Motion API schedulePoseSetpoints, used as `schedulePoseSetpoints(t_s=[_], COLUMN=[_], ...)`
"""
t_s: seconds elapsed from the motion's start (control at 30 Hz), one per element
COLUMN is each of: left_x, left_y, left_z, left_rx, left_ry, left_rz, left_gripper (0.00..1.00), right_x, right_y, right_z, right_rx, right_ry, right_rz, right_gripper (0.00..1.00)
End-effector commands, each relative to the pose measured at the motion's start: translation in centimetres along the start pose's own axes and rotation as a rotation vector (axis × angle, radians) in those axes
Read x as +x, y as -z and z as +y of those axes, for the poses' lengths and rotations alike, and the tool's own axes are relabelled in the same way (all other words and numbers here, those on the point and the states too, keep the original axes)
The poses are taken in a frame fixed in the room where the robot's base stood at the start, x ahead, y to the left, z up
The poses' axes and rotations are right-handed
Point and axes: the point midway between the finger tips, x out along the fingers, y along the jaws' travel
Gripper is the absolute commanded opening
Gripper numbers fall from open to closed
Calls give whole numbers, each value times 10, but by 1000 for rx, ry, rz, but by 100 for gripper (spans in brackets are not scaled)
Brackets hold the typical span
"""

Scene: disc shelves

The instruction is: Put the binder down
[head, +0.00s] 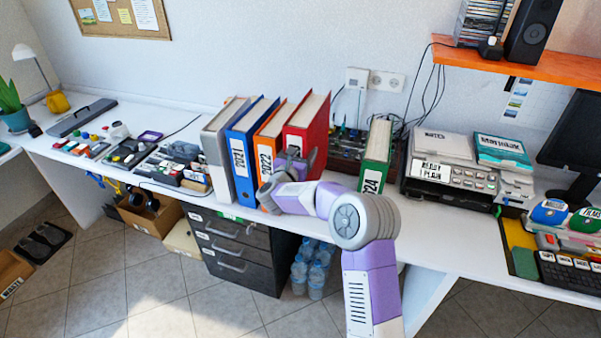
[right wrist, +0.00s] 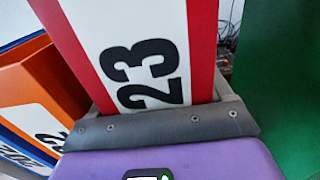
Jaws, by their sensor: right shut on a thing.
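The red binder (head: 308,118) stands upright among the binders on the white desk, between the orange binder 2022 (head: 270,135) and a gap before the green binder (head: 377,150). My right gripper (head: 298,162) is shut on the red binder's spine. In the right wrist view the white spine label of the red binder (right wrist: 205,40) reads "23", with the grey gripper (right wrist: 160,110) across its lower part. My arm hides the red binder's foot, so I cannot tell whether it touches the desk. My left gripper is not in view.
A blue binder 2021 (head: 243,150) and a grey binder (head: 217,150) stand left of the orange one. A power strip or device with cables (head: 347,150) lies behind the gap. An orange shelf (head: 540,62) hangs above right.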

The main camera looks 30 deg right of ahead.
Motion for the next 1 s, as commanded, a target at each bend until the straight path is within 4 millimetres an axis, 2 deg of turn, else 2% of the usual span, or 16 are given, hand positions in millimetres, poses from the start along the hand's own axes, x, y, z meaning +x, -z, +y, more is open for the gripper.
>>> schedulePoseSetpoints(t_s=[0.33,0.6,0.83,0.87,0.9,1.0], left_x=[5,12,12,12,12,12], left_y=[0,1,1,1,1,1], left_z=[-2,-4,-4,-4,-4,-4], left_rx=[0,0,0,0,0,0], left_ry=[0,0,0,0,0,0], left_rz=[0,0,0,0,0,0], left_gripper=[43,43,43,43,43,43], right_x=[1,1,1,0,0,0], right_y=[23,60,61,65,65,65], right_z=[-1,0,0,0,0,0], right_rx=[1,2,2,-1,0,0], right_ry=[2,2,2,1,1,1], right_rz=[-10,-9,-9,0,0,0], right_gripper=[11,11,11,84,90,90])
